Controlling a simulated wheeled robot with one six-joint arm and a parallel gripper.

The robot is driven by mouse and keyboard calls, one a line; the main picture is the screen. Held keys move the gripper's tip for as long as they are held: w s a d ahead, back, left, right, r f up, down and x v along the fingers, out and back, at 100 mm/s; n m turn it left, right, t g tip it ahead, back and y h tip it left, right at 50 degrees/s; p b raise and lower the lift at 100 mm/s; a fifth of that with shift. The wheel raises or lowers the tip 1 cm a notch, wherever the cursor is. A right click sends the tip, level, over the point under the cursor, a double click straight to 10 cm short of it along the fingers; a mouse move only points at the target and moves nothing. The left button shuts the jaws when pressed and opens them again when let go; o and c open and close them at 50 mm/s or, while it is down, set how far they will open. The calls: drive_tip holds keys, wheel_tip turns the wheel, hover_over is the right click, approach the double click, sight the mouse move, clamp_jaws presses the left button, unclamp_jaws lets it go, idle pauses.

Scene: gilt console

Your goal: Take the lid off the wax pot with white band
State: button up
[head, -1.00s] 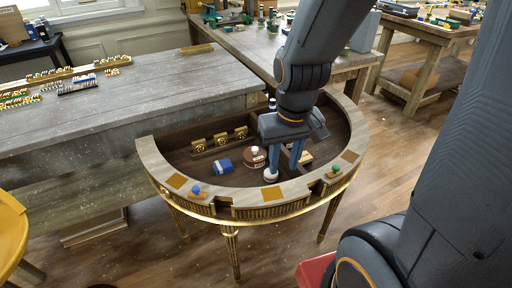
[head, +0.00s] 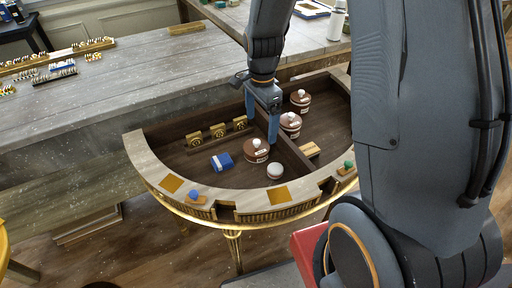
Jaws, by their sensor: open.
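Three brown lidded pots stand in the half-round console's well: one in front (head: 256,153), one in the middle (head: 290,125) and one at the back (head: 300,103). Each has a pale knob on top and pale marking on its side. I cannot tell which marking is the white band. A small white-topped round thing (head: 275,172) sits in front of the front pot; its kind is unclear. My gripper (head: 262,131) is open and empty, pointing down with blue fingers. In the picture its fingers are above and beside the front pot, left of the middle pot; contact is unclear.
The console's curved rim (head: 152,176) surrounds the well, and a dark divider (head: 291,152) runs through it. A blue box (head: 221,162) lies left of the front pot. A row of gold pieces (head: 218,132) stands behind it. A tan block (head: 309,149) lies right of the divider.

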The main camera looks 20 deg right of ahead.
sight(257, 141)
drive_tip(key=w+f+m, duration=0.2)
drive_tip(key=m, duration=0.1)
drive_tip(key=shift+w+f, duration=0.2)
drive_tip(key=shift+f, duration=0.4)
drive_tip(key=shift+w+a+f+p, duration=0.1)
drive_tip(key=shift+f+p, duration=0.5)
drive_tip(key=shift+f, duration=1.25)
drive_tip(key=shift+w+a+f+p, duration=0.1)
drive_tip(key=shift+f+p, duration=0.5)
drive_tip(key=shift+f, duration=1.25)
drive_tip(key=c, duration=1.1)
drive_tip(key=shift+r, duration=0.1)
